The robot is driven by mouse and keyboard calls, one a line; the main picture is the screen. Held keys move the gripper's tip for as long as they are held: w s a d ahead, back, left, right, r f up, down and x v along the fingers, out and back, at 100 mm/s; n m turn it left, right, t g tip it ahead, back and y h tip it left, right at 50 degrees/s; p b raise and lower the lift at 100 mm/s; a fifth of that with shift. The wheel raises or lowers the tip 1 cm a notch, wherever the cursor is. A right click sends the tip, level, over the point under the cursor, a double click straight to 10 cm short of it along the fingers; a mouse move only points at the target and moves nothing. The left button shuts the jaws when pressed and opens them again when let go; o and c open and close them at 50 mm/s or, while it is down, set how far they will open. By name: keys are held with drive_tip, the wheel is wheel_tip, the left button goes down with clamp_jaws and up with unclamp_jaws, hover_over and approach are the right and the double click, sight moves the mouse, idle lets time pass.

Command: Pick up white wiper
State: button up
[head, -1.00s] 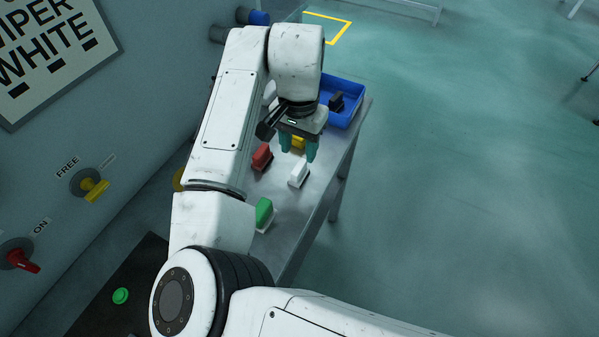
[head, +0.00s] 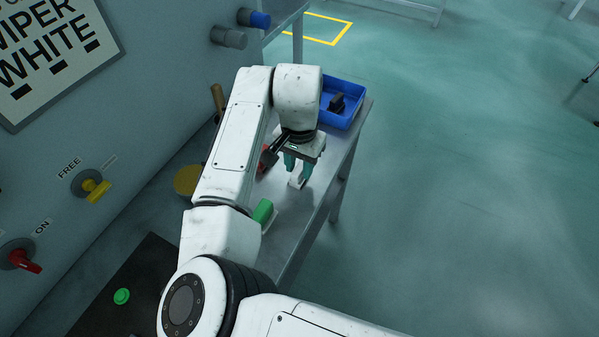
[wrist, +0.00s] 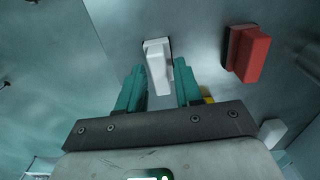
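The white wiper (head: 296,184) is on the metal table below my gripper, partly hidden by the fingers in the head view. In the wrist view the white wiper (wrist: 157,66) lies in line with the gap between the teal fingertips. My gripper (head: 298,172) points down over it with its fingers apart. In the wrist view my gripper (wrist: 160,72) is open, one finger to each side of the wiper's near end. I cannot tell whether the fingers touch it.
A red wiper (wrist: 247,54) stands close by, right of the fingers in the wrist view. A yellow piece (wrist: 208,94) shows behind the right finger, and another whitish block (wrist: 272,132) farther right. A green wiper (head: 264,211) and a blue bin (head: 341,103) share the table.

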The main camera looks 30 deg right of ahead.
clamp_jaws()
drive_tip(key=shift+r, duration=0.1)
